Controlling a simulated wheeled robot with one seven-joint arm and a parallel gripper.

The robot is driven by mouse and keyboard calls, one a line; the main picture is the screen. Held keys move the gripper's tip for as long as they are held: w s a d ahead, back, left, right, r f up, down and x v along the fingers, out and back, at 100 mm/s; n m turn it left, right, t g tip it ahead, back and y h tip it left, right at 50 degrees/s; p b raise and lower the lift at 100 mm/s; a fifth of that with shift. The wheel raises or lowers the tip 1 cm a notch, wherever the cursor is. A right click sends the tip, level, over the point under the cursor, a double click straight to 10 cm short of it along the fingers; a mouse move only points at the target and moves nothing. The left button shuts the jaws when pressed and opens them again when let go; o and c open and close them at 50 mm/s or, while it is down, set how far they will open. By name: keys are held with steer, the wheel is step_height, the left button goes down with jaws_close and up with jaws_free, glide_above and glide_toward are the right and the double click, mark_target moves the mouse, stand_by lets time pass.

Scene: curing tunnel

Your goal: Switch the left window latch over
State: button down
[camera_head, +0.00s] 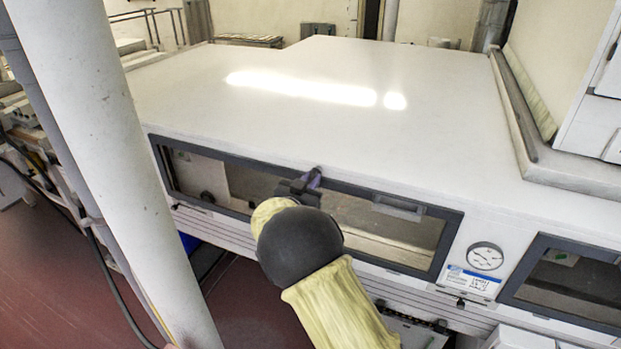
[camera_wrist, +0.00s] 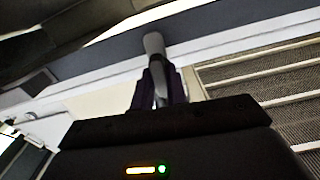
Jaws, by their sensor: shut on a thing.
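The left window (camera_head: 400,228) is a dark-framed pane in the front of the white tunnel housing. My gripper (camera_head: 312,180) is at the middle of its upper frame edge, coming from the front. In the wrist view, the latch (camera_wrist: 153,43) is a small grey lever with a rounded end against the dark frame. My two dark purple fingers (camera_wrist: 160,88) are closed on either side of its lower part. In the head view, my own arm and gripper hide most of the latch and part of the window.
A second dark-framed window (camera_head: 567,285) is at the right, with a round gauge (camera_head: 485,256) between the two. A grey handle (camera_head: 398,208) sits on the left window's upper frame, right of my gripper. The white housing top (camera_head: 320,120) is clear.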

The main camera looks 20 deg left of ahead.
steer(key=shift+n, duration=0.6)
steer(key=c, duration=1.4)
jaws_free()
steer(key=shift+a, duration=0.1)
steer(key=shift+s, duration=0.1)
steer(key=shift+s+f, duration=0.15)
steer(key=shift+s, duration=0.15)
steer(key=s+a+b, duration=0.1)
steer(key=s+b, duration=0.5)
steer(key=s, duration=1)
steer(key=shift+s+a, duration=0.15)
steer(key=shift+s, duration=0.2)
